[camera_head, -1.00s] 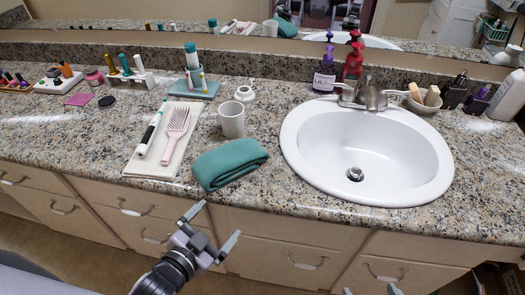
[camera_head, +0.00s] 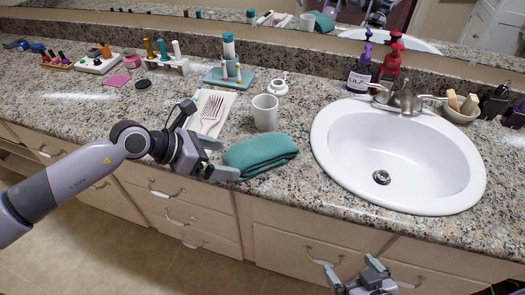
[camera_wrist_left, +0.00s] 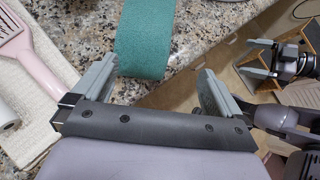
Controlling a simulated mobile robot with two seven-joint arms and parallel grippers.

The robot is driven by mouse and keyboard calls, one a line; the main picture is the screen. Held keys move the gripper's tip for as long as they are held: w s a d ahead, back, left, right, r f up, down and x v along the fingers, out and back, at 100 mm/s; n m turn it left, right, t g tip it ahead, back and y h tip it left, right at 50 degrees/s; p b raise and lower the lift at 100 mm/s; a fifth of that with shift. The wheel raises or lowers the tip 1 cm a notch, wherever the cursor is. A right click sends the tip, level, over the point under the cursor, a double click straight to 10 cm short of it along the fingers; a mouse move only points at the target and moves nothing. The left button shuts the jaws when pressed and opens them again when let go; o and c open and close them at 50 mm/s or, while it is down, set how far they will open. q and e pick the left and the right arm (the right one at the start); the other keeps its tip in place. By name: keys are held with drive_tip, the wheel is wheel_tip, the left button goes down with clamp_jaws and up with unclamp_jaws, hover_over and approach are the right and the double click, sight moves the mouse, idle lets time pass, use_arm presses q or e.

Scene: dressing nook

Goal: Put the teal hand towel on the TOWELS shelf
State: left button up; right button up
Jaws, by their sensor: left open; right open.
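The folded teal hand towel (camera_head: 260,154) lies on the granite counter, left of the sink and near the front edge. My left gripper (camera_head: 221,158) is open at the towel's left end, with no clear grip on it. In the left wrist view the towel (camera_wrist_left: 144,42) shows ahead, between the directions of the two open fingers (camera_wrist_left: 156,70). My right gripper (camera_head: 350,272) is open and empty, low in front of the drawers. I see no shelf marked TOWELS in these views.
A white cup (camera_head: 265,112) stands just behind the towel. A pink hairbrush (camera_head: 212,112) lies on a pale cloth (camera_head: 228,101) behind my left gripper. The white sink (camera_head: 340,150) is to the right. Drawers (camera_head: 190,215) are below the counter edge.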

sight(228, 161)
use_arm(q)
drive_tip(key=shift+w+a+f+y, duration=0.15)
drive_tip(key=shift+w+a+y, duration=0.3)
drive_tip(key=shift+a, duration=0.3)
drive_tip(key=shift+w+a+f+m, duration=0.1)
drive_tip(key=shift+a+f+m, duration=0.1)
drive_tip(key=shift+m, duration=0.1)
drive_tip(key=shift+x, duration=3.4)
drive_tip(key=shift+w+a+f, duration=0.1)
drive_tip(key=shift+a+f, duration=0.05)
drive_tip(key=c, duration=0.8)
